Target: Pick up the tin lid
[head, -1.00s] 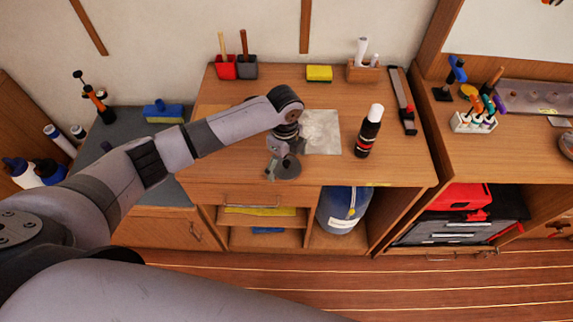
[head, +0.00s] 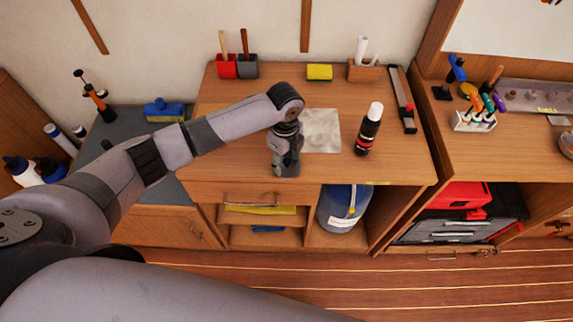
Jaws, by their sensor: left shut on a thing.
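My left gripper (head: 284,168) points down at the front edge of the wooden cabinet top (head: 225,160), left of the dark bottle. It is shut on the tin lid, a small dark grey disc. The lid is now mostly hidden by the fingers, and its outline is hard to tell from the grey gripper. I cannot tell whether the lid is clear of the wood. My right gripper is not in view.
A pale sheet (head: 321,131) lies just right of the gripper. A dark bottle with a white cap (head: 369,130) stands further right. A yellow sponge (head: 319,72), a wooden holder (head: 364,70) and red and grey cups (head: 237,67) line the back.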

